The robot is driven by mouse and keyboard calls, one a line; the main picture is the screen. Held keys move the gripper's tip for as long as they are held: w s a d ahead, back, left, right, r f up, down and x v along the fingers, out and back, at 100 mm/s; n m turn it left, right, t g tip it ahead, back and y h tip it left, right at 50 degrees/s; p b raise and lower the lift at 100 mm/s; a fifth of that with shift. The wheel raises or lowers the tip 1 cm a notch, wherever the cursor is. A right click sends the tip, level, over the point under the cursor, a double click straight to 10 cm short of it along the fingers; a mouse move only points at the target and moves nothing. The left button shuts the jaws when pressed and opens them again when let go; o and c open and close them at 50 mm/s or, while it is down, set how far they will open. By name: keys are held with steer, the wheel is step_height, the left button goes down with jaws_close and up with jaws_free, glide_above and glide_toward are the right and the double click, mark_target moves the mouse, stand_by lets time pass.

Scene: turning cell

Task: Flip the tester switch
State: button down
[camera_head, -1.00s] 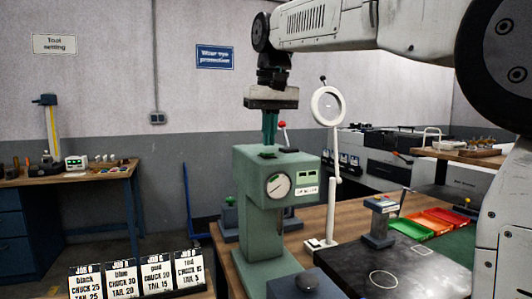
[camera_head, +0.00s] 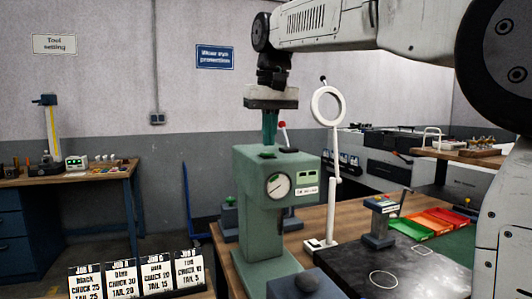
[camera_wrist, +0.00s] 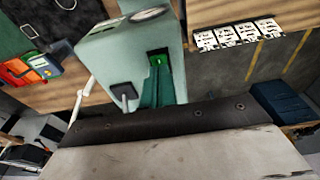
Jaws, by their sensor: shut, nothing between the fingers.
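The green tester (camera_head: 258,205) stands upright on the bench, with a round dial (camera_head: 278,187) on its front. On its top is a small dark plate with a green piece (camera_head: 268,154), also seen in the wrist view (camera_wrist: 158,60). A lever with a red knob (camera_head: 282,125) rises from a dark base at the top's right; its grey stem shows in the wrist view (camera_wrist: 123,97). I cannot tell which is the switch. My gripper (camera_head: 269,143) is shut and empty, pointing down just above the green piece. I cannot tell whether they touch.
A white ring magnifier (camera_head: 328,106) stands close on the right. A dark plate (camera_head: 400,267) and a small grey-blue device (camera_head: 379,222) lie farther right, near coloured trays (camera_head: 432,222). Job cards (camera_head: 140,273) stand at front left.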

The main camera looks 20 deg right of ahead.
steer(key=shift+f, duration=0.85)
stand_by(0.5)
steer(key=shift+r, duration=3.5)
steer(key=s+d+f, duration=0.3)
steer(key=s+f, duration=2.7)
steer(key=f, duration=0.1)
